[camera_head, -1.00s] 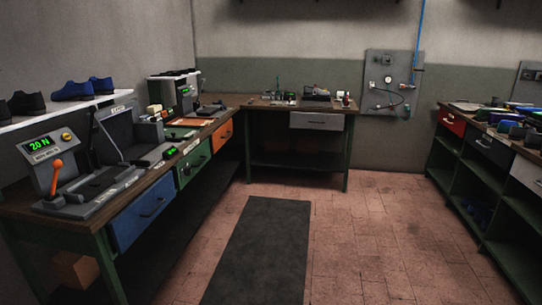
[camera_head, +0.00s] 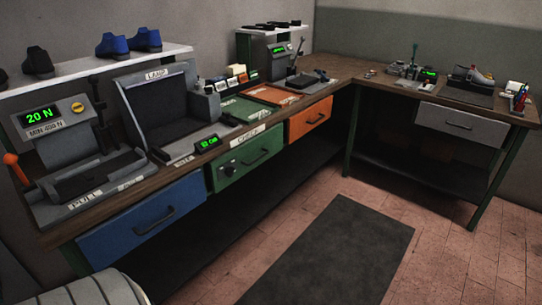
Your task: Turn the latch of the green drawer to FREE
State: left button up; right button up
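The green drawer (camera_head: 252,160) is in the front of the left bench, between the blue and the orange drawers, and looks shut. It has a dark bar handle and a white label (camera_head: 248,140) above it that seems to read CHECK. A small dark round latch (camera_head: 229,171) sits at the left of its front. Its setting is too small to read. Neither of my grippers shows in the head view.
The blue drawer (camera_head: 140,220) is left of the green one, the orange drawer (camera_head: 310,119) right of it. A press with an orange-knobbed lever (camera_head: 12,160) and a lamp box (camera_head: 160,105) stand above. The floor around the dark mat (camera_head: 335,250) is clear.

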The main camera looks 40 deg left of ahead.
aim_at(229, 171)
jog(key=i+l+u, duration=0.1)
jog(key=i+u, duration=0.25)
jog(key=i, duration=0.2)
jog(key=i+l+u, duration=0.3)
jog(key=i, duration=0.25)
jog(key=i+l+u, duration=0.35)
jog(key=i, duration=0.15)
